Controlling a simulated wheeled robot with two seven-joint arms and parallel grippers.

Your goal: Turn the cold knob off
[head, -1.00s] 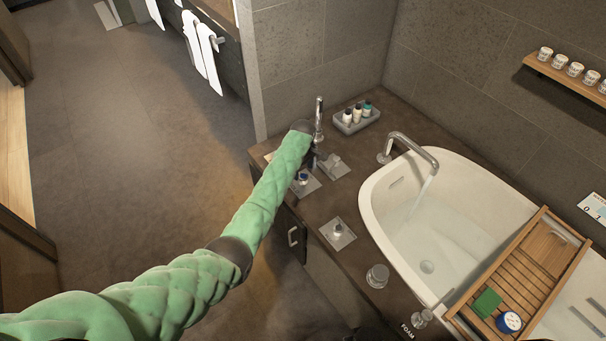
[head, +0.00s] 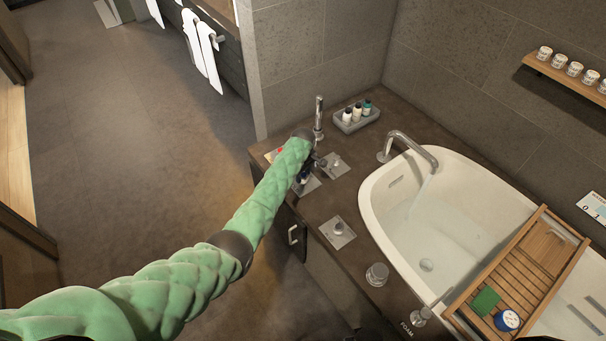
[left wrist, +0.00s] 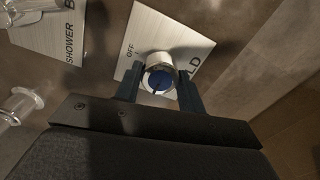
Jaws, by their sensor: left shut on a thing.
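The cold knob (left wrist: 159,75) is silver with a blue cap and stands on a square metal plate (left wrist: 178,41). The plate reads OFF on the left and ends in "LD" on the right. A dark pointer on the cap aims toward the bottom of the left wrist view. My left gripper (left wrist: 158,90) is shut on this knob, one dark finger on each side. In the head view my left gripper (head: 305,170) reaches down at the counter's left edge and mostly hides the knob; the plate's corner (head: 312,186) shows.
A second plate marked SHOWER (left wrist: 52,42) lies beside it. On the counter are another knob (head: 338,229), an upright hand shower (head: 319,112) and a bottle tray (head: 357,118). The spout (head: 412,147) hangs over the tub (head: 370,200), with a thin stream falling from it.

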